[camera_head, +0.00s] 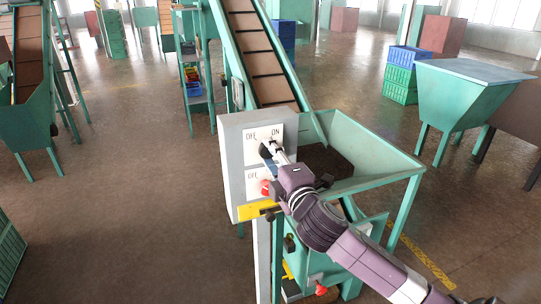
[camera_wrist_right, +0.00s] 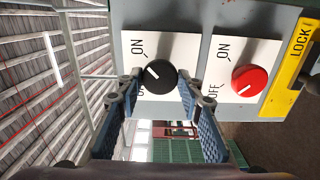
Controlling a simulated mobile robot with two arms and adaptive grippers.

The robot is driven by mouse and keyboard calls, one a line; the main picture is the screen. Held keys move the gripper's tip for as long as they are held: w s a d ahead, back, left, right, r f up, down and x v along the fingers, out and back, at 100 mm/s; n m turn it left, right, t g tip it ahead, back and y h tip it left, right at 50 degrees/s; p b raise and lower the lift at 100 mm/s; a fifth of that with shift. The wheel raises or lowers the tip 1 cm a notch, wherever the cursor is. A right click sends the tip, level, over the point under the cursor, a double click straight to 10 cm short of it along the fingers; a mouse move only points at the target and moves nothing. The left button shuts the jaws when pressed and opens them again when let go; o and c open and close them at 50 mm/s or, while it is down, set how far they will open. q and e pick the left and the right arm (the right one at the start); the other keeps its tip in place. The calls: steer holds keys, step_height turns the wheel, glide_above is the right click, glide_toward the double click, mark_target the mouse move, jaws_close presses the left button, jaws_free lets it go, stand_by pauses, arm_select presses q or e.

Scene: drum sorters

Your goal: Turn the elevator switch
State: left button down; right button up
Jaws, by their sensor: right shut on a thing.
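The grey switch box (camera_head: 230,150) stands beside the conveyor hopper, with white OFF/ON plates on its face. My right gripper (camera_head: 272,150) reaches its upper plate. In the right wrist view the black switch knob (camera_wrist_right: 160,77) sits between the two blue fingers of my right gripper (camera_wrist_right: 160,86), which is shut on it. The white mark on the knob points up-left in that view, toward the ON side. A red knob (camera_wrist_right: 249,80) is on the other plate; it also shows below my gripper in the head view (camera_head: 265,187). My left gripper is out of view.
A yellow LOCK bracket (camera_head: 257,210) sticks out at the bottom of the box. The green hopper (camera_head: 375,150) stands right behind my right arm, with the inclined conveyor (camera_head: 262,55) rising from it. The floor left of the box is clear.

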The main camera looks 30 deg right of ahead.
steer(key=o, duration=1.2)
steer(key=shift+c, duration=0.2)
steer(key=shift+s, duration=0.2)
steer(key=v, duration=0.7)
steer(key=shift+f, duration=0.1)
